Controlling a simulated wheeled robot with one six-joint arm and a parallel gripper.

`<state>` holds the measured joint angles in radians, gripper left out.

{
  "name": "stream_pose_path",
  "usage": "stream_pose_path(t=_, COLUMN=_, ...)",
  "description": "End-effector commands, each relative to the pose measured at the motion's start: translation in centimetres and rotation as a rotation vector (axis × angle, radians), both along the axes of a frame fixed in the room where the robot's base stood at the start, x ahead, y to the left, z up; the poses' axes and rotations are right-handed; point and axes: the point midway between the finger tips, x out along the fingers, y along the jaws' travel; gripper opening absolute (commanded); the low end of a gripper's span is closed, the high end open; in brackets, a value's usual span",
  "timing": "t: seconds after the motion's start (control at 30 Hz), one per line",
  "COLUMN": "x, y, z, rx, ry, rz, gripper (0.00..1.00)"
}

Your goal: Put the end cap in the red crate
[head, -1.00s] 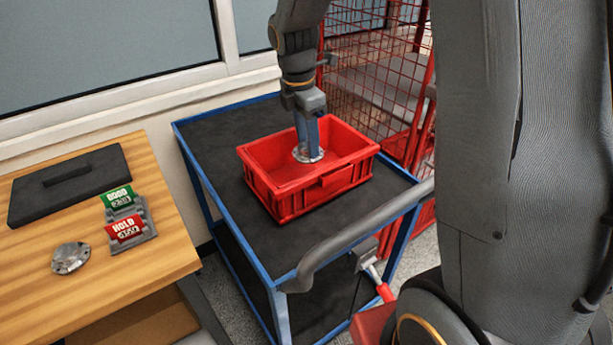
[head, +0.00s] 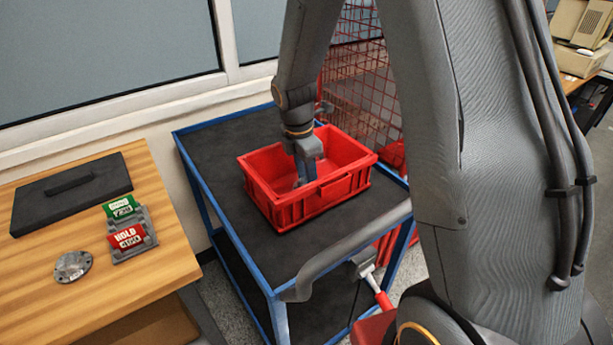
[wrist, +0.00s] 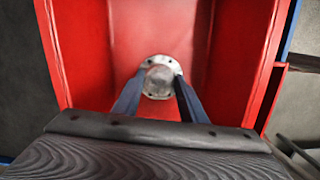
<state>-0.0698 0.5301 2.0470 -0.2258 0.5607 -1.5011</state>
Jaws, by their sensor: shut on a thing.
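The red crate (head: 318,196) stands on the top shelf of a blue-framed cart. My gripper (head: 303,178) reaches down inside the crate, its fingers partly hidden by the near wall. In the wrist view my gripper (wrist: 159,86) is shut on the end cap (wrist: 158,77), a round grey metal piece with a flange and bolt holes. The end cap is within the crate walls, low near the red floor. I cannot tell whether it touches the floor. In the head view the end cap is hidden.
A wooden table (head: 165,240) at left holds a similar round metal part (head: 72,266), a stand with green and red signs (head: 128,230) and a dark plate (head: 72,190). The cart's dark top (head: 215,137) is clear around the crate. A red mesh cage (head: 355,75) stands behind.

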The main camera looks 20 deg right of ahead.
Motion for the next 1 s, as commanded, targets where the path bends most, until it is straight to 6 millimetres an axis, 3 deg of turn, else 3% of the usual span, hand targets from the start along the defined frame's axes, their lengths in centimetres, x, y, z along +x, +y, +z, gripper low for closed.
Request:
stream_pose_path(t=0.03, x=0.0, y=0.0, z=-0.2, rx=0.000, ry=0.001, rz=0.000, gripper=0.10)
stream_pose_path(t=0.07, x=0.0, y=0.0, z=-0.2, rx=0.000, ry=0.001, rz=0.000, gripper=0.42)
stream_pose_path(t=0.17, x=0.0, y=0.0, z=-0.1, rx=0.000, ry=0.000, rz=0.000, gripper=0.57)
stream_pose_path(t=0.57, x=0.1, y=0.0, z=0.5, rx=-0.001, ry=-0.001, rz=0.000, gripper=0.57)
stream_pose_path(t=0.73, x=0.1, y=0.4, z=2.9, rx=0.001, ry=-0.004, rz=0.000, gripper=0.57)
stream_pose_path(t=1.0, x=0.0, y=1.0, z=8.3, rx=0.001, ry=-0.005, rz=0.001, gripper=0.57)
